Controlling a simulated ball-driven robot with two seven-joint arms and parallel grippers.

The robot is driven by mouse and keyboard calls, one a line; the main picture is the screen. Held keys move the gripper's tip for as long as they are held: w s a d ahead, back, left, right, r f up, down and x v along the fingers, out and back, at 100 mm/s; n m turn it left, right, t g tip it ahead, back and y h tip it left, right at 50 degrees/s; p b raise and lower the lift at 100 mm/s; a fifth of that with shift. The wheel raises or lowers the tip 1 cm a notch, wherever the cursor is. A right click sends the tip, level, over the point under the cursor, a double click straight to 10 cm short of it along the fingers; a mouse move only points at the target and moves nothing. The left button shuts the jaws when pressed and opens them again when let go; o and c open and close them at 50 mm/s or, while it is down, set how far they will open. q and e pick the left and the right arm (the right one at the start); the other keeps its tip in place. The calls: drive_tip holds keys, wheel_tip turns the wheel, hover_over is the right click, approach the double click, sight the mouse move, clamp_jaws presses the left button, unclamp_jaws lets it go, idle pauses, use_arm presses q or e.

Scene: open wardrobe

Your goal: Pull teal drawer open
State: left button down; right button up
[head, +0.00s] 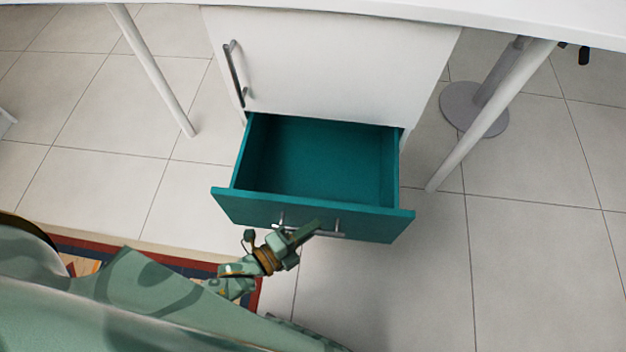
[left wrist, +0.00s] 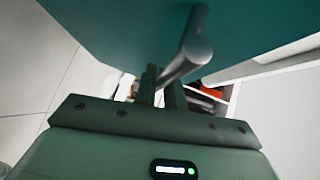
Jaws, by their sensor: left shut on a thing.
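The teal drawer (head: 312,160) stands pulled out below the white cabinet, and its inside looks empty. Its front panel (head: 375,222) faces me and carries a grey metal bar handle (head: 328,234). My left gripper (head: 300,235) is at this handle, shut on it. In the left wrist view the handle (left wrist: 188,58) passes between the fingers (left wrist: 160,88), with the teal front (left wrist: 120,30) close above. My right gripper does not show in either view.
A white cabinet door (head: 330,65) with a vertical handle (head: 235,72) is above the drawer. White table legs (head: 150,70) stand on both sides, with a round grey base (head: 474,110) at right. A patterned rug (head: 125,254) lies at lower left. Tiled floor at right is clear.

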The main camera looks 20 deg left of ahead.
use_arm(q)
drive_tip(key=s+d, duration=0.2)
drive_tip(key=s, duration=0.5)
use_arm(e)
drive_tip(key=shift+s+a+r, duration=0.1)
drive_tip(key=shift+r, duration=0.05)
use_arm(q)
drive_tip(key=c, duration=1.5)
unclamp_jaws()
